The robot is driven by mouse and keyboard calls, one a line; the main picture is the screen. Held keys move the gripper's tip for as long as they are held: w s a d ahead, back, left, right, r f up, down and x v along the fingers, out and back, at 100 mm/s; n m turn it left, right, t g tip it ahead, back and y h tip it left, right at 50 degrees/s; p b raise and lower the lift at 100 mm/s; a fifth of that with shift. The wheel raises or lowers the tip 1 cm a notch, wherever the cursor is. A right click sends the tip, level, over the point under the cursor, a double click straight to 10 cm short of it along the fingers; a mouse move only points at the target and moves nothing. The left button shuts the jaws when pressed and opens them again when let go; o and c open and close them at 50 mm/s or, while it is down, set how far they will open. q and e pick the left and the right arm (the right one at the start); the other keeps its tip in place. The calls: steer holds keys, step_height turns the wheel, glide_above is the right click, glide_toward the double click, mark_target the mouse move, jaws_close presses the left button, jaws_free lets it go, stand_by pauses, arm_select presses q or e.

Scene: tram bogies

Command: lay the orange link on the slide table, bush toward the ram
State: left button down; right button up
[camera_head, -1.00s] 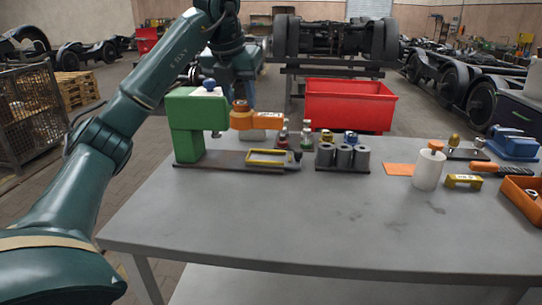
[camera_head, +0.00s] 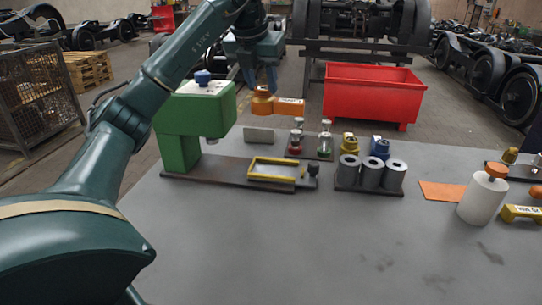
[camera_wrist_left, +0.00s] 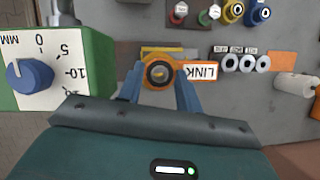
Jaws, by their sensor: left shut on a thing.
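The orange link (camera_head: 286,105) is held in the air above the table, right of the green press (camera_head: 178,132). Its round bush (camera_wrist_left: 160,74) is at the left, toward the press; its labelled arm (camera_wrist_left: 200,71) points right. My left gripper (camera_head: 262,86) is shut on the bush end from above; its blue fingers (camera_wrist_left: 160,88) flank the bush in the left wrist view. The ram (camera_head: 212,141) shows under the press head. The slide table, with a yellow-rimmed frame (camera_head: 272,178), lies on the dark base below the link, clear of it. My right gripper is out of view.
Behind the slide table stand small red and green items (camera_head: 311,142). To its right are grey cylinders (camera_head: 371,172), an orange sheet (camera_head: 442,192) and a white roll (camera_head: 483,198). A red bin (camera_head: 372,95) stands beyond the table. The table's front is clear.

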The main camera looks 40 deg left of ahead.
arm_select(q)
step_height(320, 180, down, 16)
steer(key=shift+f+b, duration=0.1)
steer(key=shift+b, duration=0.8)
steer(key=c, duration=0.9)
jaws_free()
steer(key=shift+c, duration=0.2)
steer(key=v, duration=1.2)
steer(key=shift+p, duration=0.35)
